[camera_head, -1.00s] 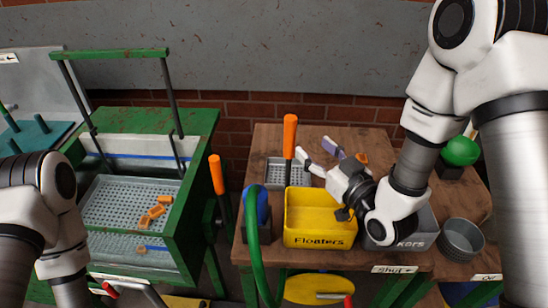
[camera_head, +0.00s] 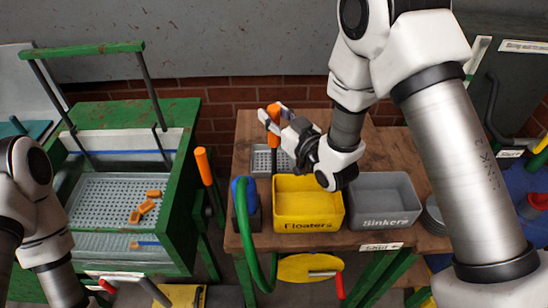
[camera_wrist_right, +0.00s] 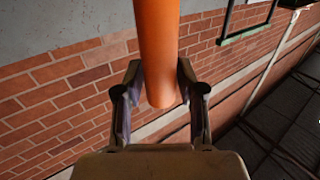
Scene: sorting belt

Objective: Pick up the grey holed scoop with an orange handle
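The grey holed scoop (camera_head: 261,160) sits on the wooden table behind the yellow bin, with its orange handle (camera_head: 273,126) standing upright. My right gripper (camera_head: 272,113) is at the upper part of the handle, its fingers on either side. In the right wrist view the handle (camera_wrist_right: 159,60) stands between the two spread fingers (camera_wrist_right: 160,95), with narrow gaps visible on both sides. My left arm shows at the left edge, but its gripper is not visible.
A yellow Floaters bin (camera_head: 308,226) and a grey Sinkers bin (camera_head: 382,224) stand in front. A green hose (camera_head: 243,230) runs left of them. Another orange handle (camera_head: 203,165) stands beside the green frame (camera_head: 185,185). Orange pieces (camera_head: 145,206) lie on its perforated tray.

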